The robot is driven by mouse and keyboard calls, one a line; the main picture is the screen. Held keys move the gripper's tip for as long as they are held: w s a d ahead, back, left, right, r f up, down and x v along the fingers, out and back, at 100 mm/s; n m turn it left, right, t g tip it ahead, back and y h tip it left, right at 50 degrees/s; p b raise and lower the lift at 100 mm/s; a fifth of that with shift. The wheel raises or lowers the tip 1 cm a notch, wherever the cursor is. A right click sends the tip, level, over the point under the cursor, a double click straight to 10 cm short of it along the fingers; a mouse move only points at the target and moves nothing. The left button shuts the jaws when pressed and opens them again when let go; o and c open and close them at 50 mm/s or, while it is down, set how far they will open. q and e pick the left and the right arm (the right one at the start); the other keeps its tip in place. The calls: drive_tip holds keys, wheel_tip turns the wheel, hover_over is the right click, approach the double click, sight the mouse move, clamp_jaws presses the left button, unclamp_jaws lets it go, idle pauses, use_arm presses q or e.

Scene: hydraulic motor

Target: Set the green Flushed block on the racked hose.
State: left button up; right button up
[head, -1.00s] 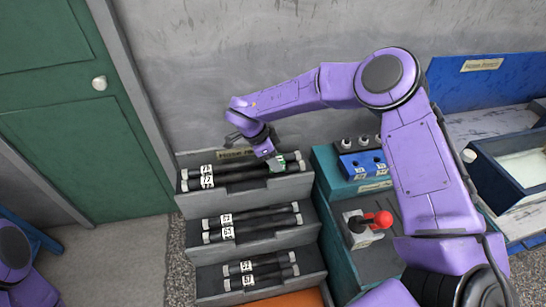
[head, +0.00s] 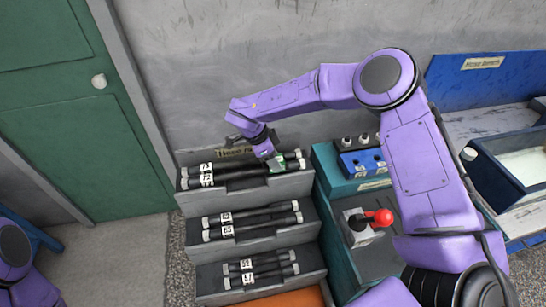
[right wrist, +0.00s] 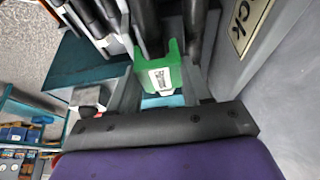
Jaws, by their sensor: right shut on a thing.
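The green block (head: 277,165), with a white label, is at the right part of the rack's top step, by the upper hoses (head: 235,174). My right gripper (head: 273,160) is shut on it from above. In the right wrist view the green block (right wrist: 165,78) sits between the two fingers, and dark hoses run close past its far end. The block appears to be at or just touching a hose; I cannot tell whether it rests fully on it. The gripper hides part of the block in the head view. My left gripper is out of view; only part of its arm shows at the left edge.
The stepped hose rack (head: 192,262) holds labelled black hoses on several steps against the wall. Just right stands a teal cabinet (head: 330,218) with a blue holder (head: 362,163) and a red-knobbed lever (head: 383,217). A blue bench with a tray is farther right.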

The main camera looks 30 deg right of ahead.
drive_tip(key=shift+f, duration=0.55)
drive_tip(key=o, duration=1.3)
drive_tip(key=b+v, duration=0.2)
drive_tip(key=v, duration=0.8)
drive_tip(key=shift+a+r, duration=0.2)
drive_tip(key=shift+r, duration=0.15)
drive_tip(key=shift+s, duration=0.1)
